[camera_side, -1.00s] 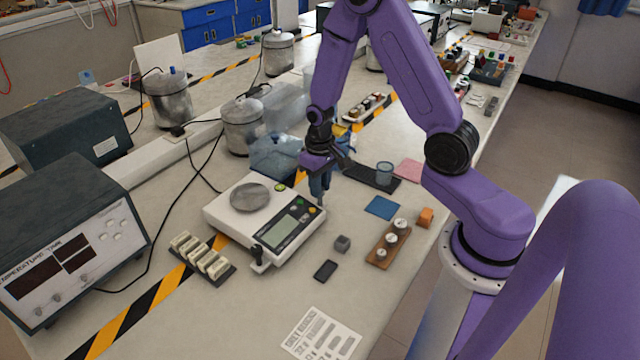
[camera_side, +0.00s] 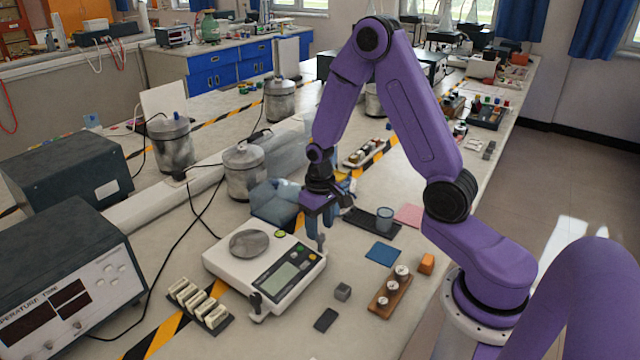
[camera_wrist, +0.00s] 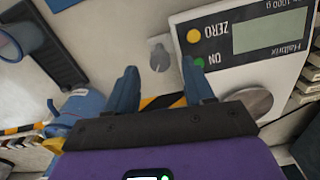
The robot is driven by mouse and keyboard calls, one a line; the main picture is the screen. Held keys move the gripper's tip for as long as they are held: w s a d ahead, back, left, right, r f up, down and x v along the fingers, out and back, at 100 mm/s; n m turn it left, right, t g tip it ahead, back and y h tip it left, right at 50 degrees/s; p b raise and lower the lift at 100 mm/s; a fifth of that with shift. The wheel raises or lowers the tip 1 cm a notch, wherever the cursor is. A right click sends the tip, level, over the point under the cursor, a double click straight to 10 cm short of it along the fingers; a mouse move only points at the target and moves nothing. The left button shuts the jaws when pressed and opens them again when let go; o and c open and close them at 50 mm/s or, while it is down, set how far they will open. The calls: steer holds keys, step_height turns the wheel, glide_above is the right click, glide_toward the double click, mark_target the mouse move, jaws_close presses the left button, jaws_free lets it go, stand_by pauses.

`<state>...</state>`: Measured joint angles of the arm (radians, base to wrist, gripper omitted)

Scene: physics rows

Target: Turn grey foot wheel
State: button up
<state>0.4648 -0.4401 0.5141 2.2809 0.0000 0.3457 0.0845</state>
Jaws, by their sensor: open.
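The white balance (camera_side: 222,262) stands on the bench with a round metal pan, a display and coloured buttons. Its grey foot wheel (camera_side: 321,242) sticks out at the far right corner, and the wrist view shows it as a grey knob with a stem (camera_wrist: 159,58). A black foot wheel (camera_side: 256,306) sits at the near corner. My gripper (camera_side: 313,236) points down over the grey wheel's corner. In the wrist view my gripper (camera_wrist: 160,74) is open, its two blue fingers apart, with the grey wheel showing in the gap, beyond the tips. I cannot tell the height left between them.
A slide rack (camera_side: 200,304) is at the left.

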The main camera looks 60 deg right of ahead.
mark_target(320, 235)
step_height(320, 235, up, 15)
stand_by(0.5)
steer(key=shift+r, duration=0.1)
steer(key=s+a+n, duration=0.7)
steer(key=s+a, duration=0.3)
steer(key=s+a+n, duration=0.2)
steer(key=s+n, duration=0.4)
steer(key=s, duration=0.8)
steer(key=shift+n, duration=0.4)
steer(key=shift+w, duration=0.1)
stand_by(1.7)
